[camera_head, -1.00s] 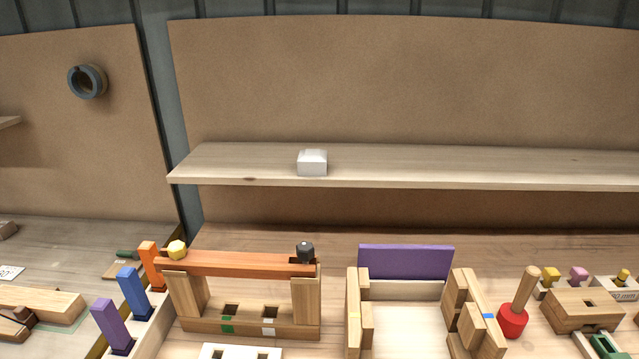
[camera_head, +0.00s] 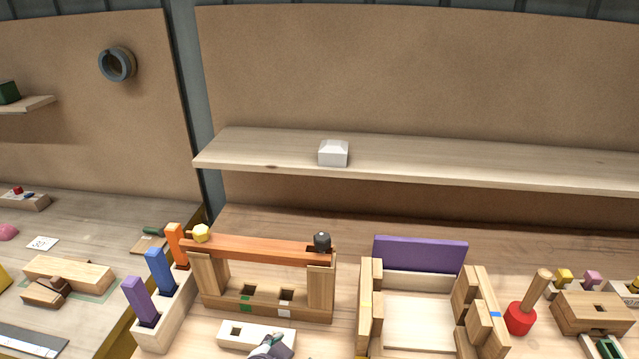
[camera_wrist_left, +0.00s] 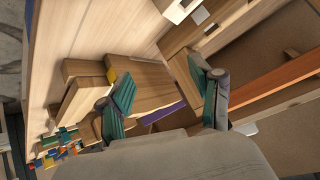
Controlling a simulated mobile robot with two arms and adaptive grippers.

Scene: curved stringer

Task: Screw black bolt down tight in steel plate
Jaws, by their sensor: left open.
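The black bolt (camera_head: 322,241) stands upright at the right end of an orange beam (camera_head: 262,251) that spans two wooden posts. A small dark plate lies under the bolt's head; how deep the bolt sits cannot be told. A yellow bolt (camera_head: 201,233) stands at the beam's left end. Part of my left gripper (camera_head: 271,347) shows at the bottom edge of the head view, in front of and below the beam, apart from the bolt. In the left wrist view my left gripper (camera_wrist_left: 164,92) is open with nothing between its teal pads. The black bolt is not clearly seen there. My right gripper is out of view.
A white block with square holes (camera_head: 257,337) lies in front of the beam stand. Purple, blue and orange upright pieces stand to its left. A wooden frame with a purple panel (camera_head: 420,253) is on the right. A shelf (camera_head: 450,172) with a white block runs behind.

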